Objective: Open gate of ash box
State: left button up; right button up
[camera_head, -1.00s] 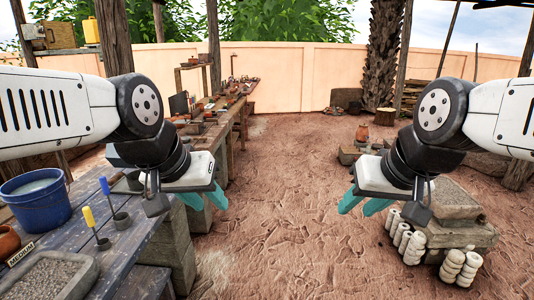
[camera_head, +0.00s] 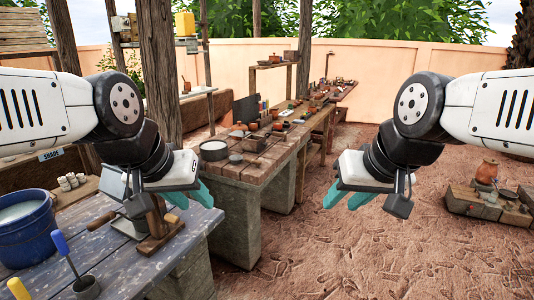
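I cannot make out an ash box or its gate in the head view. My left gripper (camera_head: 192,193) is open and empty, above the right end of the near blue-grey table (camera_head: 120,268). Its teal fingers are apart. My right gripper (camera_head: 348,197) is open and empty over the bare ground, right of the long workbench. Neither gripper touches anything that I can see.
A blue bucket (camera_head: 25,235) and a wooden tool (camera_head: 158,225) stand on the near table. A long workbench (camera_head: 262,165) with pots runs toward the back wall. A low stand (camera_head: 480,205) with a clay pot (camera_head: 487,171) is at right. Reddish ground (camera_head: 330,250) between is clear.

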aim_at(261, 145)
jog(key=i+l+u, duration=0.1)
jog(key=i+l, duration=0.4)
jog(key=i, duration=0.2)
jog(key=i+l, duration=0.3)
jog(key=i, duration=0.15)
jog(key=i+l+z, duration=0.1)
jog(key=i+l, duration=0.2)
jog(key=i, duration=0.2)
jog(key=i+l, duration=0.25)
jog(key=i, duration=0.2)
jog(key=i+l+z, duration=0.1)
jog(key=i+l, duration=0.2)
jog(key=i, duration=0.2)
